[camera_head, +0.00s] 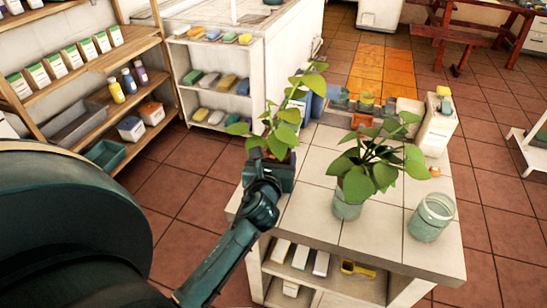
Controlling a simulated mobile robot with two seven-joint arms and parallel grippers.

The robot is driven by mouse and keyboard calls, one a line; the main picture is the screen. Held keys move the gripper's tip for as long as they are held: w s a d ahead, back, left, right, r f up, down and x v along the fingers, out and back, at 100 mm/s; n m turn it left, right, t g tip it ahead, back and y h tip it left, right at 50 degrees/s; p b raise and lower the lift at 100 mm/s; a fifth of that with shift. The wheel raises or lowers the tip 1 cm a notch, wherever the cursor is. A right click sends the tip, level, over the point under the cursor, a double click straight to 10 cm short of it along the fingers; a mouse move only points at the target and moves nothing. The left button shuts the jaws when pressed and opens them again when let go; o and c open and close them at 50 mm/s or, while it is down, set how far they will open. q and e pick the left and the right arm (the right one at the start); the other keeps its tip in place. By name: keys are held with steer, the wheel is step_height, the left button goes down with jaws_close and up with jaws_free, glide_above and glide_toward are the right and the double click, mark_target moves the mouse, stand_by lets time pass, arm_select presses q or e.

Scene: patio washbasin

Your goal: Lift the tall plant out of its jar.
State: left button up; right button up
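A tall leafy plant (283,115) rises directly behind my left gripper (268,158), near the washbasin's left edge. Its stem leans up to the right. A bit of brown shows at its base, but the gripper hides most of the base, so I cannot tell whether it stands in a jar. I cannot see the fingertips or whether they grip the plant. A second, bushier plant (375,165) stands in a pale green glass jar (347,207) at the middle of the top. An empty-looking pale glass jar (431,218) stands to its right. My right gripper is not in view.
The tiled top (305,205) is bare between my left gripper and the bushy plant. Small coloured pots (366,101) and a white block (436,130) line the back. An orange ball (434,172) lies at right. Shelves (95,90) stand at left.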

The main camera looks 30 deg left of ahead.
arm_select(q)
steer(key=c, duration=0.6)
